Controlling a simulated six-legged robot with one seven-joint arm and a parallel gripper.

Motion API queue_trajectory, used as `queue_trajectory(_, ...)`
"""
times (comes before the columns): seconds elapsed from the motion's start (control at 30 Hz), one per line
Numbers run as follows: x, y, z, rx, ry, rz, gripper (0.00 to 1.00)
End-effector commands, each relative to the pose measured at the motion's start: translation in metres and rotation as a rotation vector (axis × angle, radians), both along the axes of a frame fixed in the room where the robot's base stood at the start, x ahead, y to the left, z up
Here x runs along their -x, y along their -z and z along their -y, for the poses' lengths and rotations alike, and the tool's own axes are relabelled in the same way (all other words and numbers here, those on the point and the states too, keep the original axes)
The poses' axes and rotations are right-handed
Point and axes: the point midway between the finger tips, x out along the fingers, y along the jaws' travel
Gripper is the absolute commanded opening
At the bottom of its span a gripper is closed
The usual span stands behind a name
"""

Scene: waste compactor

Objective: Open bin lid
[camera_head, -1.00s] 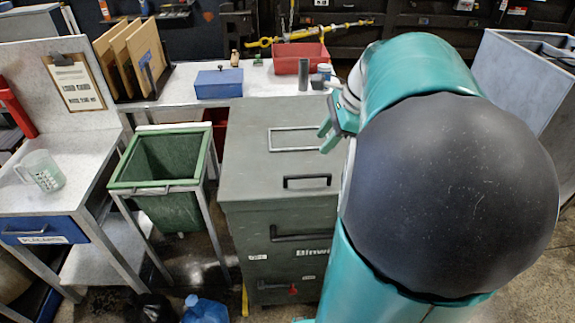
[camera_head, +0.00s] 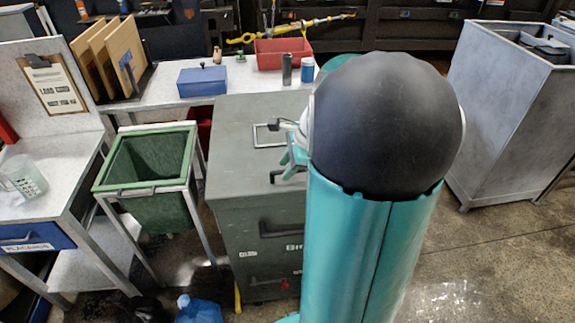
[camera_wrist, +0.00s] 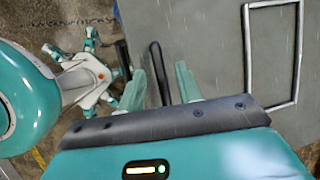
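The grey-green bin (camera_head: 230,215) stands at the middle of the head view with its lid (camera_head: 232,150) lying flat and closed. A black lid handle (camera_head: 274,178) near the front edge is partly hidden behind my arm. In the wrist view the black handle bar (camera_wrist: 155,62) lies between my two teal fingers. My gripper (camera_head: 288,166) is at the handle, over the lid's front right. In the wrist view my gripper (camera_wrist: 160,88) is open, with gaps visible between the bar and the fingers. I cannot tell how deep the bar sits between them.
A lower black front handle (camera_head: 280,228) is on the bin's front. An open green bin (camera_head: 190,160) on a metal frame stands to the left. A workbench behind holds a blue box (camera_head: 203,82) and a red tray (camera_head: 262,56). Floor to the right (camera_head: 480,250) is clear.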

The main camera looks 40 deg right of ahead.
Motion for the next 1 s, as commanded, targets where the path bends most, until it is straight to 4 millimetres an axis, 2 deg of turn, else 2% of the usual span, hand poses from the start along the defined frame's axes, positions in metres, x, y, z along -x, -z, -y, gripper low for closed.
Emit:
queue_trajectory(0.2, 0.000, 0.000, 0.000, 0.000, 0.000, 0.000, 0.34)
queue_trajectory(0.4, 0.000, 0.000, 0.000, 0.000, 0.000, 0.000, 0.00)
queue_trajectory(0.77, -0.001, -0.006, 0.001, -0.005, -0.002, -0.007, 0.00)
queue_trajectory(0.87, -0.003, -0.016, 0.002, -0.014, -0.003, -0.022, 0.00)
queue_trajectory(1.0, -0.007, -0.040, 0.005, -0.037, -0.002, -0.057, 0.00)
